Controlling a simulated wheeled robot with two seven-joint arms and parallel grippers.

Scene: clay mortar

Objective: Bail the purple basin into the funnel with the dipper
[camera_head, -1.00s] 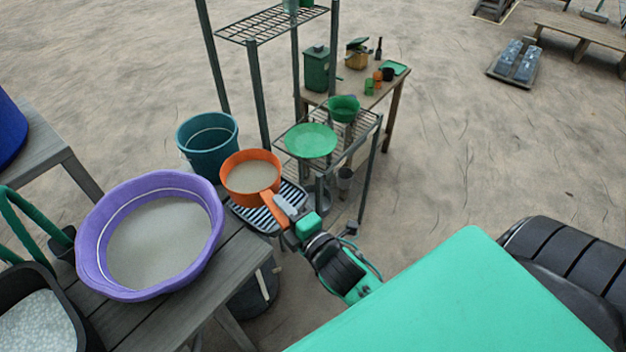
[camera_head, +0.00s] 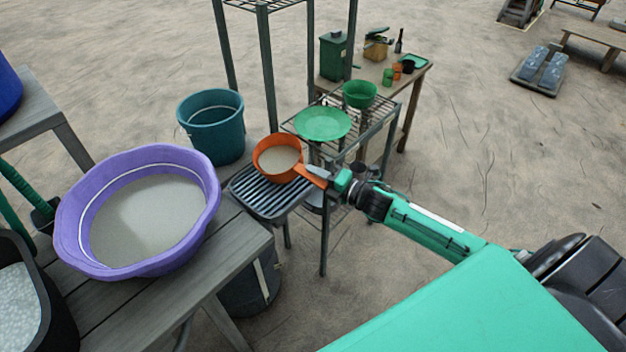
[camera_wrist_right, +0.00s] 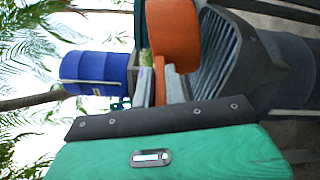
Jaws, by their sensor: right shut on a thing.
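The purple basin (camera_head: 205,215) stands on the grey wooden table at left and holds grey-beige liquid or slurry. The orange dipper (camera_head: 278,157) holds similar grey-beige material. My right gripper (camera_head: 323,176) is shut on the dipper's handle, and the dipper is over the far end of the ribbed black tray. The dipper (camera_wrist_right: 174,35) also shows in the right wrist view, with its handle between the fingers. A wide green dish (camera_head: 323,123), perhaps the funnel's top, is on the wire rack just right of and beyond the dipper. My left gripper is not in view.
The ribbed tray (camera_head: 262,198) lies between basin and rack. A teal bucket (camera_head: 215,130) stands behind the dipper. A green bowl (camera_head: 359,94) sits on the rack, whose dark posts rise beside the dipper. A black tub of white beads (camera_head: 40,290) is at lower left.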

